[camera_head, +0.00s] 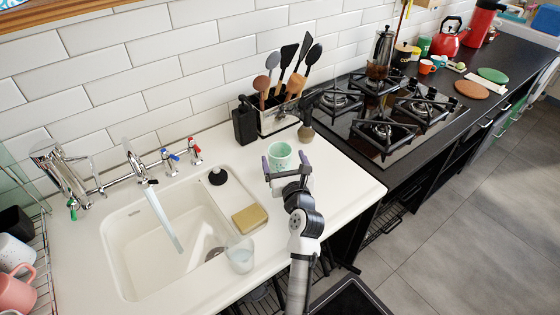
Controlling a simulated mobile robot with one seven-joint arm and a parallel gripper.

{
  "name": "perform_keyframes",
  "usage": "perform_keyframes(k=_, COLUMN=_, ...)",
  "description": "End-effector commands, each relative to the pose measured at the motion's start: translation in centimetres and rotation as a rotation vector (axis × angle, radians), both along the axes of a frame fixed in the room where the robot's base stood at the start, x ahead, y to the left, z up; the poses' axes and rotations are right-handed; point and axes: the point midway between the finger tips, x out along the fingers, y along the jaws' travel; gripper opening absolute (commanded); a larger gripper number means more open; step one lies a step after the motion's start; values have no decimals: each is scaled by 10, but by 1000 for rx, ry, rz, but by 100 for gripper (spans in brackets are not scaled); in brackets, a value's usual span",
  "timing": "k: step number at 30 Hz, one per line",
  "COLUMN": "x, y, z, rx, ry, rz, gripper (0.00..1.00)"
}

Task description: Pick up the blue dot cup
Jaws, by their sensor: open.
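A pale mint-green cup (279,152) stands upright on the white counter, right of the sink. It looks like the blue dot cup, but dots are too small to make out. My gripper (285,164) is open at the cup, with its purple-tipped fingers on the left and right sides of it. I cannot tell whether the fingers touch it. The gripper hides the cup's lower front.
The sink (125,238), yellow sponge (249,219) and clear glass (240,257) are to the left. The gas hob (388,112) is to the right. Counter right of the cup is clear.

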Motion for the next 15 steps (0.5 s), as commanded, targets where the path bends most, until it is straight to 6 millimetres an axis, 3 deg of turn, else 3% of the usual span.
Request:
perform_keyframes(k=7, x=32, y=12, z=1, rx=0, ry=0, rz=1, gripper=86)
perform_keyframes(k=15, x=35, y=12, z=0, rx=0, ry=-1, rz=0, gripper=86)
